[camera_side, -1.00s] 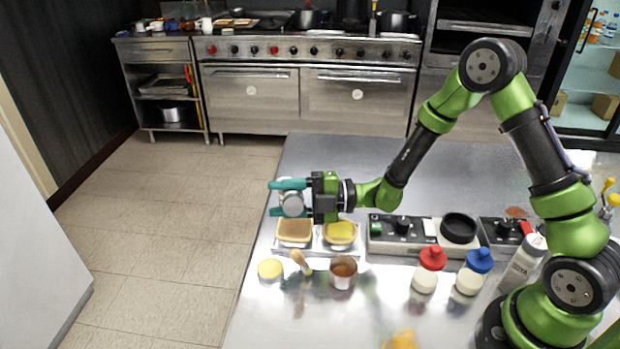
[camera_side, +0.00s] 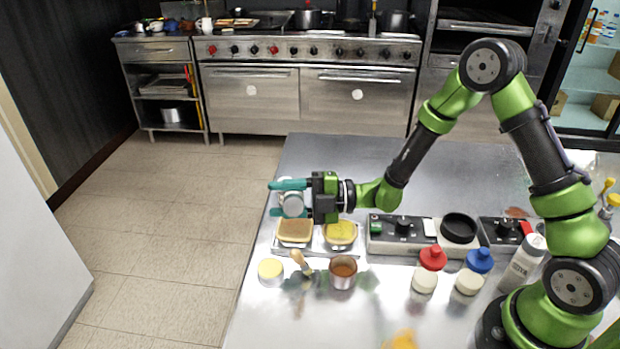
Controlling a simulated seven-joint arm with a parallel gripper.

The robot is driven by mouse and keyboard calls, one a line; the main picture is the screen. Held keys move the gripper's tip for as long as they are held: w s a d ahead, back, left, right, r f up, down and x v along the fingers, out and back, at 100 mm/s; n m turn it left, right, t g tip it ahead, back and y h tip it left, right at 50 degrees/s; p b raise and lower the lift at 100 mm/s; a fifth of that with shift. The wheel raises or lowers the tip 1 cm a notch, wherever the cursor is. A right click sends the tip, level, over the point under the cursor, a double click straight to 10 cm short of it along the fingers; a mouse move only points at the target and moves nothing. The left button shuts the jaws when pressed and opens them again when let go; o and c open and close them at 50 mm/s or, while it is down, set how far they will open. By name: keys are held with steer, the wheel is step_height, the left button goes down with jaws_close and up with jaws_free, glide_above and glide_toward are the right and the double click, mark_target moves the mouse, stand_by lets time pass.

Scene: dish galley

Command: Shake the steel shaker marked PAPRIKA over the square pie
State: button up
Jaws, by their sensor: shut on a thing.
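My gripper (camera_side: 291,198) has teal fingers and is shut around a round steel shaker (camera_side: 292,204). The shaker is tipped so that a round end faces the camera; no PAPRIKA lettering can be read. It is held in the air above the square pie (camera_side: 295,231), which is brown-topped and sits on the left of a metal tray (camera_side: 318,248). A round yellow-topped pie (camera_side: 340,232) sits on the right of the same tray.
A yellow-topped round pot (camera_side: 270,271), a wooden-handled brush (camera_side: 301,263) and a steel cup of reddish sauce (camera_side: 343,271) stand in front of the tray. Red-capped (camera_side: 428,268) and blue-capped (camera_side: 475,270) bottles stand to the right. A control unit (camera_side: 397,230) is beside the tray.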

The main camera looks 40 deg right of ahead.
stand_by(0.3)
steer(key=n, duration=0.4)
steer(key=w+d+n, duration=0.1)
steer(key=n, duration=0.1)
steer(key=shift+w+f, duration=0.1)
steer(key=shift+f, duration=0.05)
steer(key=n, duration=0.5)
steer(key=shift+w+d+f, duration=0.15)
steer(key=shift+w+d, duration=0.05)
steer(key=shift+w, duration=0.2)
steer(key=n, duration=0.3)
steer(key=r+n, duration=0.1)
steer(key=n, duration=0.2)
steer(key=shift+w+d+r, duration=0.1)
steer(key=n, duration=0.2)
steer(key=r+n, duration=0.1)
steer(key=n, duration=0.2)
steer(key=shift+w+d, duration=0.1)
steer(key=shift+w, duration=0.05)
